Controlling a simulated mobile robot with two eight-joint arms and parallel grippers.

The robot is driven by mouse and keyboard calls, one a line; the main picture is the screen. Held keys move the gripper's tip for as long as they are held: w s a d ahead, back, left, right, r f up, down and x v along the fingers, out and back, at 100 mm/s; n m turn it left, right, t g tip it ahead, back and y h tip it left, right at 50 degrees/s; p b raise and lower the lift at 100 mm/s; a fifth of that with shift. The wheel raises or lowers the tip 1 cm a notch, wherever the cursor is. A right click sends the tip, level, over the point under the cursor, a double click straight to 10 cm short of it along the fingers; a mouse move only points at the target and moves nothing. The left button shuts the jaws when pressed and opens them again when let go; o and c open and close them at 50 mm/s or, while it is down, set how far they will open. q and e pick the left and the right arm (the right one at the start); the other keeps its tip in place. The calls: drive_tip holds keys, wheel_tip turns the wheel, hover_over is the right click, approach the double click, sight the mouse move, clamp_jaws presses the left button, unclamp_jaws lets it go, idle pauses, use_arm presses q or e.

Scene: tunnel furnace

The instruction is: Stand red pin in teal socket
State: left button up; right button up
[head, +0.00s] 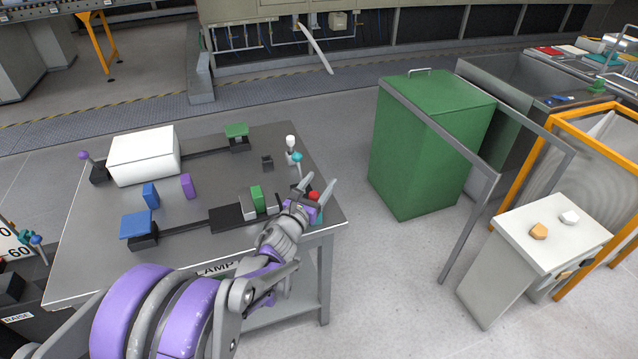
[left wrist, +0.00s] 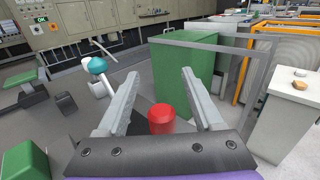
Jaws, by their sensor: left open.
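My left gripper (head: 319,184) is over the right part of the grey table, its fingers open and apart. The red pin (head: 314,196) shows between the fingers, close to the palm. In the left wrist view the red pin (left wrist: 161,119) is upright-looking between the open fingers (left wrist: 158,78), with space on both sides. A teal patch (head: 319,217), perhaps the teal socket, shows just below the pin beside the gripper. The gripper hides most of it, and I cannot tell whether the pin is in it. My right gripper is not in view.
A teal-knobbed white lever (head: 297,158) stands just beyond the gripper. Green (head: 257,198), purple (head: 187,186) and blue (head: 151,195) blocks and a white box (head: 144,155) are on the table (head: 235,160). A green cabinet (head: 425,150) stands to the right.

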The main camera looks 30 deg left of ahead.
use_arm(q)
drive_tip(key=shift+s, duration=0.1)
drive_tip(key=s, duration=1)
drive_tip(key=shift+s+d+p, duration=0.3)
drive_tip(key=shift+d, duration=0.15)
drive_tip(key=shift+n, duration=0.3)
